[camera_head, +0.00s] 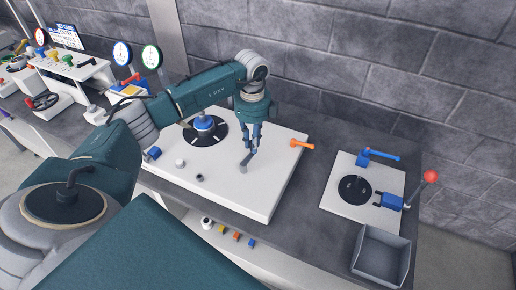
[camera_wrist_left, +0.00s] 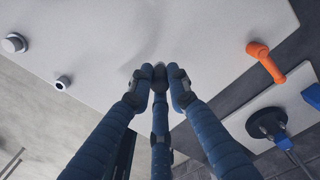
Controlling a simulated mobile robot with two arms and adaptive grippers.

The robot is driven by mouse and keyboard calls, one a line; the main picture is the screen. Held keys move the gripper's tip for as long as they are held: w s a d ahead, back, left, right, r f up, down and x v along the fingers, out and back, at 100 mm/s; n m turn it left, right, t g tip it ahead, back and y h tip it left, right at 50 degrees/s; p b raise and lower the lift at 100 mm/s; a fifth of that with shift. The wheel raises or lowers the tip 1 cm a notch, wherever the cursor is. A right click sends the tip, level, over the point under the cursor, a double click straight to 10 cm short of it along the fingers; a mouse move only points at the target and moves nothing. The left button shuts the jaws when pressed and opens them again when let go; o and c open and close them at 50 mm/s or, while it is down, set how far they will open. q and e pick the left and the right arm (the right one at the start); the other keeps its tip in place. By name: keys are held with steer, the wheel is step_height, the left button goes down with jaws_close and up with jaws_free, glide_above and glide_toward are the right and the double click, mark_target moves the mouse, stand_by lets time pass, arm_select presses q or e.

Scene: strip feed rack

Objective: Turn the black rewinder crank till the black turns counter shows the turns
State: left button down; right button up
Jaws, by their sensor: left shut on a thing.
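My left gripper (camera_head: 247,160) reaches down over the right part of the white panel (camera_head: 225,187). In the left wrist view its fingers (camera_wrist_left: 158,78) are closed together around a small dark piece at their tips, which I take to be the handle of the black rewinder crank. The fingers hide most of it, and the crank's arm and hub cannot be made out. I cannot pick out the black turns counter or read any number of turns. A small dark-topped post (camera_head: 200,178) stands on the panel left of the gripper. My right gripper is not in view.
An orange handle (camera_head: 301,143) sits at the panel's right edge. A blue knob on a black dial (camera_head: 221,130) is behind left. Further right are a plate (camera_head: 335,199) with a blue handle (camera_head: 383,155), a red-ball lever (camera_head: 429,176) and a grey bin (camera_head: 359,259).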

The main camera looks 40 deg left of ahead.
arm_select(q)
steer(key=shift+a+n, duration=0.35)
steer(key=shift+n, duration=0.15)
steer(key=n, duration=0.1)
steer(key=a+n, duration=0.1)
steer(key=shift+s+a+r+n, duration=0.1)
steer(key=shift+s+a+n, duration=0.1)
steer(key=shift+a+n, duration=0.15)
steer(key=shift+s+a+n+p, duration=0.2)
steer(key=shift+a+n+p, duration=0.1)
steer(key=shift+n, duration=0.55)
steer(key=shift+s+a+n, duration=0.4)
steer(key=shift+a+n, duration=0.1)
steer(key=shift+n, duration=0.7)
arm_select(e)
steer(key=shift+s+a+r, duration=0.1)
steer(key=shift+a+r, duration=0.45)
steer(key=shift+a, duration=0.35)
arm_select(q)
steer(key=c, duration=1.8)
jaws_free()
steer(key=shift+o, duration=0.8)
steer(key=shift+s, duration=0.1)
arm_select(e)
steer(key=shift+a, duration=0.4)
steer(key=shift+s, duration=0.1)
